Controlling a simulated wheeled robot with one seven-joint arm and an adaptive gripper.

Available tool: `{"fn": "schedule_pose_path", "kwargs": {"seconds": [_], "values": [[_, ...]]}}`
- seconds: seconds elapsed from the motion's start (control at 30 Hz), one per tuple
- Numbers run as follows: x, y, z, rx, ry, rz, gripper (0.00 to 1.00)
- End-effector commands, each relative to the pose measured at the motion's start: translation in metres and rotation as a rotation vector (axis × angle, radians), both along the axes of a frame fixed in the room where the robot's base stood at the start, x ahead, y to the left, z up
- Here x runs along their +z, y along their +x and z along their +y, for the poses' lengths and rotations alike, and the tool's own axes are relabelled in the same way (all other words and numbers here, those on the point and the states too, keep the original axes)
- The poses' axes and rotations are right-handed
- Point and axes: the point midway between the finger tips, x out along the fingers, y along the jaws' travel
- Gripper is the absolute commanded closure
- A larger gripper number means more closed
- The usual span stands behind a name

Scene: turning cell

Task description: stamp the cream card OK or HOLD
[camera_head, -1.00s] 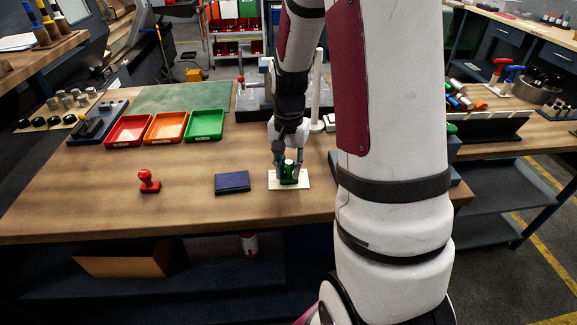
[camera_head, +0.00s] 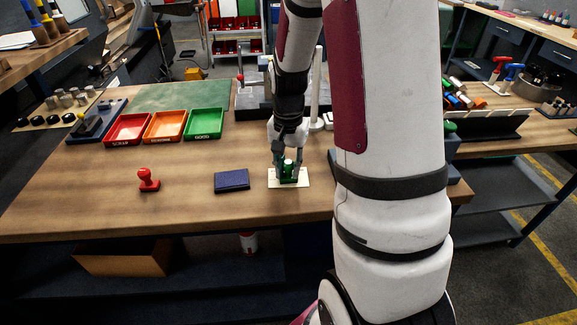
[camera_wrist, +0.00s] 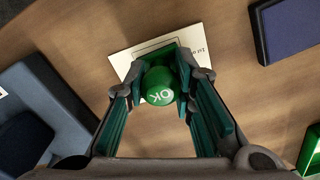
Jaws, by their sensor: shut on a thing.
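The cream card (camera_head: 302,181) lies flat on the wooden bench near its front edge; part of it shows in the wrist view (camera_wrist: 187,39). My gripper (camera_head: 288,172) is shut on a green stamp (camera_head: 289,166) over the card. In the wrist view the stamp's round top (camera_wrist: 159,87) reads "OK" between my gripper's fingers (camera_wrist: 161,75). The stamp's foot is at the card, but I cannot tell whether it touches. A red stamp (camera_head: 148,180) stands upright at the left, its label not readable. A dark blue ink pad (camera_head: 232,181) lies between the red stamp and the card.
Red (camera_head: 128,130), orange (camera_head: 166,127) and green (camera_head: 204,124) trays stand in a row at the back left. A green mat (camera_head: 180,96) lies behind them. A white post (camera_head: 318,90) stands behind my gripper. The bench front left is clear.

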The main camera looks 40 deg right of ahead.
Motion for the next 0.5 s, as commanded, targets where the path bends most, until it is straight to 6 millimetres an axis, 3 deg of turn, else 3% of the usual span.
{"fn": "schedule_pose_path", "kwargs": {"seconds": [0.5], "values": [[0.0033, -0.0016, 0.0005, 0.000, 0.002, 0.004, 0.94]]}}
